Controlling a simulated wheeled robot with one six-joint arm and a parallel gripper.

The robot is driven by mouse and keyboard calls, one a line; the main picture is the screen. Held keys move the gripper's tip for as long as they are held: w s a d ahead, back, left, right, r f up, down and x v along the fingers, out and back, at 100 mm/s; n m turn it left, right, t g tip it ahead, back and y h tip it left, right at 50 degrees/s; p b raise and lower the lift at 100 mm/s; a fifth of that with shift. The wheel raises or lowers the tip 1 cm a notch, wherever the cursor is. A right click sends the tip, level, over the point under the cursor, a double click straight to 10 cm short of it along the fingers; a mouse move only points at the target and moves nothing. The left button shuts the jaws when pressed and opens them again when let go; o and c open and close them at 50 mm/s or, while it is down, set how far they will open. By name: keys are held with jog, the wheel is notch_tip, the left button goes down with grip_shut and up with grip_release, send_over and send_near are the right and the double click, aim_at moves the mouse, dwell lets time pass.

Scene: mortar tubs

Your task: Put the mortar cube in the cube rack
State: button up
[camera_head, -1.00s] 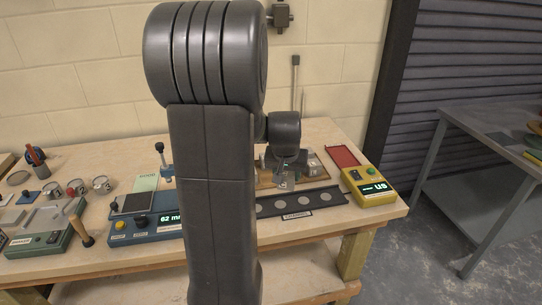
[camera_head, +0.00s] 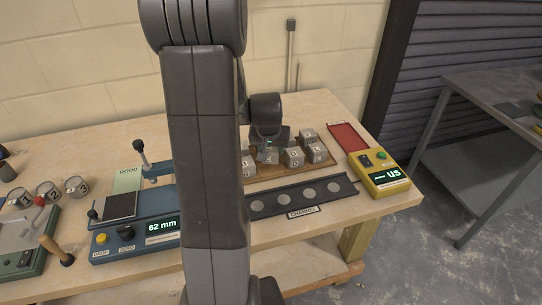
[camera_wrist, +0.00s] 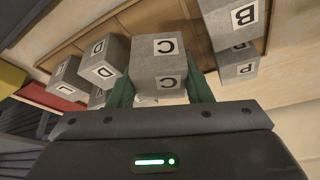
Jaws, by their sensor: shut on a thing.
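My gripper (camera_wrist: 160,92) is shut on a grey mortar cube (camera_wrist: 158,52) marked C on two faces, with a green finger on each side. In the head view my gripper (camera_head: 267,143) and the pale cube (camera_head: 269,156) are over or at the wooden cube rack (camera_head: 262,178), among other lettered cubes. The rack's tan board also shows in the wrist view (camera_wrist: 120,22). I cannot tell whether the held cube touches the rack. My arm hides the rack's left part in the head view.
A black channel tray (camera_head: 350,184) lies in front. A yellow meter (camera_head: 384,178) and red tray (camera_head: 347,138) are right. A blue gauge (camera_head: 135,235) is left.

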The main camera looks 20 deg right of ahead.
aim_at(271, 156)
jog(key=shift+f, duration=1.75)
jog(key=shift+f, duration=0.25)
jog(key=o, duration=1.2)
jog(key=shift+r, duration=0.1)
jog(key=shift+r, duration=0.15)
jog(key=shift+r, duration=0.2)
jog(key=v, duration=1.1)
jog(key=shift+s+r, duration=0.15)
jog(key=shift+r, duration=0.15)
